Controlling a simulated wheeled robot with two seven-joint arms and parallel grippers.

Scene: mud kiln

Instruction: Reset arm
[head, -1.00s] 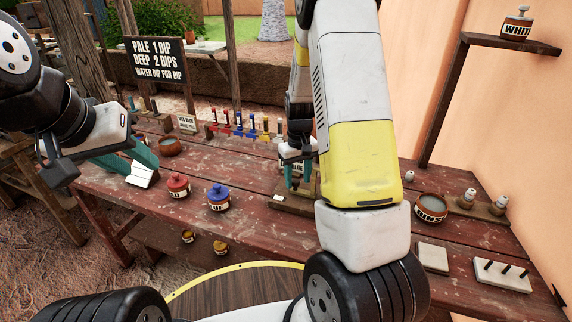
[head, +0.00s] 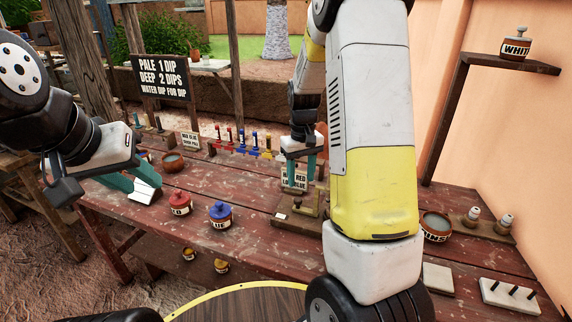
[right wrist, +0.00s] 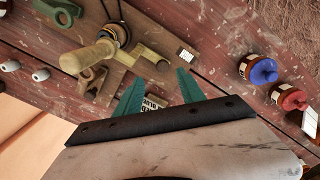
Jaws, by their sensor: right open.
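My right gripper (head: 301,168) is open and empty above the red table (head: 255,228), just behind a small wooden stand (head: 299,212). Its two teal fingers also show apart in the right wrist view (right wrist: 158,88), with a lettered card (right wrist: 152,104) between them in the picture. My left gripper (head: 135,181) hangs over the table's left end. Its teal fingers show beside a white card-like piece (head: 146,191); whether they grip it is unclear. The large right arm hides part of the table.
A red jar (head: 180,203) and a blue jar (head: 220,214) stand near the front edge. Coloured sticks stand in a rack behind. A brown bowl (head: 437,225), small white-topped bottles (head: 473,216) and a pegged block (head: 510,295) are at right. A shelf holds a white-labelled jar (head: 515,43).

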